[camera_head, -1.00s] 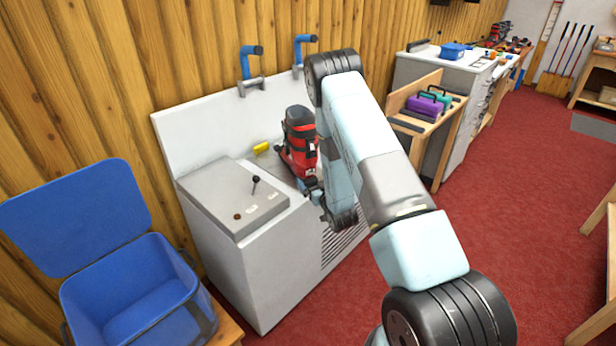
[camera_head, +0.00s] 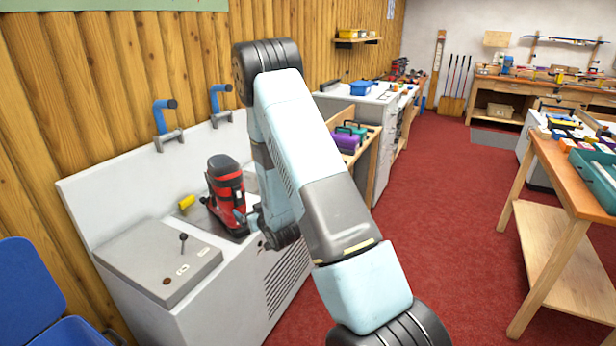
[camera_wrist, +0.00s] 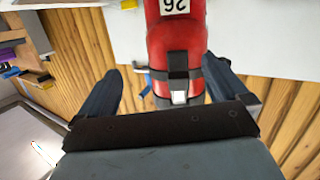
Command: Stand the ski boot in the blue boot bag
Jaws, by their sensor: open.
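The red and black ski boot (camera_head: 226,188) stands upright on the grey bench top against the wall. In the wrist view the boot (camera_wrist: 178,45) shows red with a dark strap, a buckle and a "26" label. My gripper (camera_head: 246,216) is close beside the boot, partly hidden by my arm. In the wrist view my gripper (camera_wrist: 161,68) is open, with its fingers spread to either side of the boot; I cannot tell whether they touch it. The blue boot bag (camera_head: 28,292) is at the lower left with its lid raised, mostly cut off by the frame.
Two blue clamps (camera_head: 165,115) rise behind the bench. A wooden table (camera_head: 560,170) stands at the right. The red floor between is clear.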

